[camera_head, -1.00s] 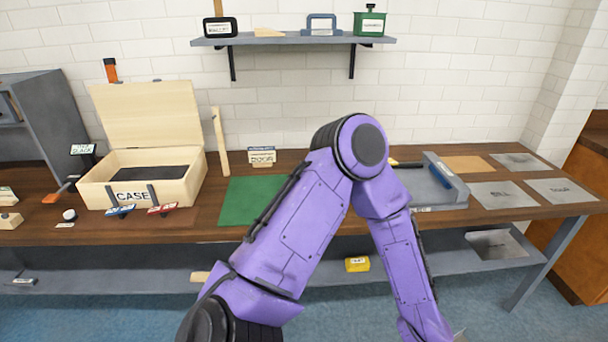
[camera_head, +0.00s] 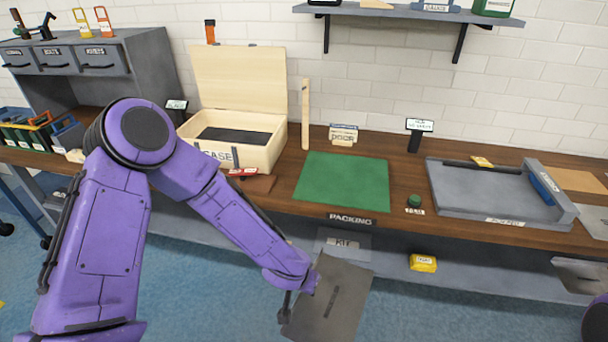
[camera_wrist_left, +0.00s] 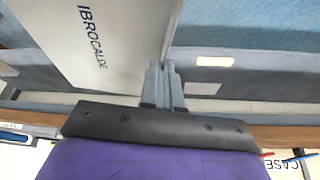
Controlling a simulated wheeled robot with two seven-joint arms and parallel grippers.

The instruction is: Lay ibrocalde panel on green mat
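The ibrocalde panel (camera_head: 343,303) is a flat grey sheet held tilted in front of the bench, below the top's front edge. In the left wrist view the panel (camera_wrist_left: 105,45) shows its IBROCALDE lettering. My left gripper (camera_head: 303,290) is shut on one edge of the panel; in the left wrist view its fingers (camera_wrist_left: 163,85) pinch that edge. The green mat (camera_head: 342,182) lies bare on the bench top, behind and above the panel, with a PACKING label at its front. My right gripper is out of view; only a bit of my right arm shows at the lower right.
The open wooden case (camera_head: 260,150) stands left of the mat. A small green item (camera_head: 414,201) and a grey tray fixture (camera_head: 480,200) are to its right. A lower shelf holds a yellow block (camera_head: 423,263).

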